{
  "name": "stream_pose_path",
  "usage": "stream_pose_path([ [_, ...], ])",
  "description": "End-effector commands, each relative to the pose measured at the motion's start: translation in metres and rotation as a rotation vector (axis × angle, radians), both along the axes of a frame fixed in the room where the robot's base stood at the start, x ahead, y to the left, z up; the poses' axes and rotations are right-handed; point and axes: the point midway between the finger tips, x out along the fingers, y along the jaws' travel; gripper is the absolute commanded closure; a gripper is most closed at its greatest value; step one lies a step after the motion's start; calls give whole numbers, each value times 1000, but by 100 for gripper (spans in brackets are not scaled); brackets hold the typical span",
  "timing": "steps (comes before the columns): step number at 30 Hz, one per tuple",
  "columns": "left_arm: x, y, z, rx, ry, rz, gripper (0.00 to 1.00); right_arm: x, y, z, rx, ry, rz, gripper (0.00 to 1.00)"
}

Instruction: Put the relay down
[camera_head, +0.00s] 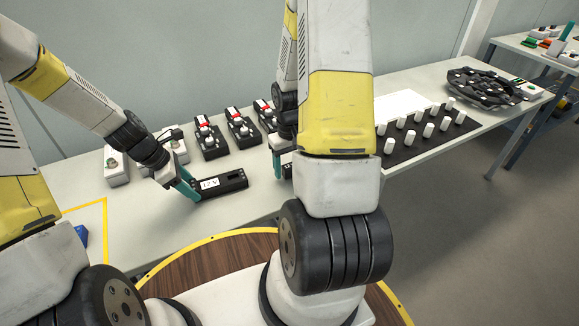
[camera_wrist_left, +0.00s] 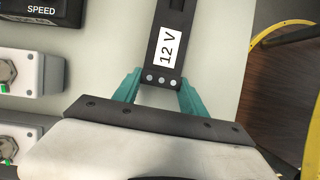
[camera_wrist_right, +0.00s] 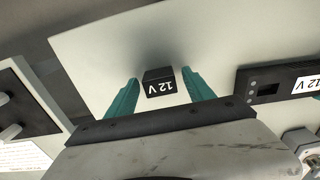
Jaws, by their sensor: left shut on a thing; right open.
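The fingers are open, with a gap on each side of the relay. In the head view my right gripper (camera_head: 279,163) is at the table, mostly behind my own arm, and a bit of the relay (camera_head: 287,170) shows beside it. My left gripper (camera_wrist_left: 160,92) is shut on the end of a long black socket block labelled "12 V" (camera_wrist_left: 168,52). The block lies at the table surface (camera_head: 224,184) in the head view, left of the relay.
Several black modules with red and white parts (camera_head: 240,127) stand along the back of the table. White boxes (camera_head: 116,167) stand at the left. A black board with white pegs (camera_head: 420,135) and a round black object (camera_head: 482,87) are at the right. Bare tabletop (camera_head: 245,208) lies in front.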

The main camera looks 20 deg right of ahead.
Motion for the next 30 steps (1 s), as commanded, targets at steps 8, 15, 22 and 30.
stream_pose_path([
  [8, 0, 0, 0, 0, 0, 0, 100, 1, -1, 34, -1, -6, -1, 39],
  [15, 0, 0, 0, 0, 0, 0, 100, 1, 0, 86, -1, -5, -1, 39],
  [22, 0, 0, 0, 0, 0, 0, 100, 0, 0, 117, -1, -1, 1, 39],
  [30, 0, 0, 0, 0, 0, 0, 100, -5, 14, 155, 8, -61, -6, 39],
])
